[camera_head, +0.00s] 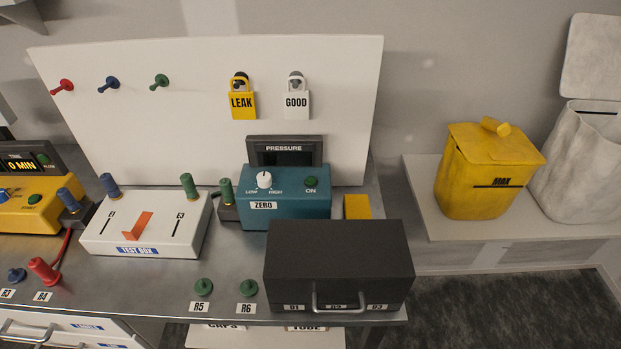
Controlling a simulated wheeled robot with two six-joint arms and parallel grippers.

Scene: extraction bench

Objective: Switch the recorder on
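No thing in view carries a label reading recorder. A teal unit (285,211) stands on the bench at the middle, with a white LOW/HIGH knob (264,181), a green button (311,182) marked ON and a ZERO label. Behind it, the PRESSURE display (285,157) has a dark screen. A yellow unit (28,214) at the left edge, partly cut off, has a lit display (21,164) reading 0 MIN and a green button (34,198). Neither of my grippers is in view.
A black case (339,256) with a front handle stands before the teal unit, hiding its lower right. A white TEST BOX (150,228) is left of it. Plugs stand around it. LEAK (242,103) and GOOD (296,102) tags hang behind. A yellow bin (487,170) is right.

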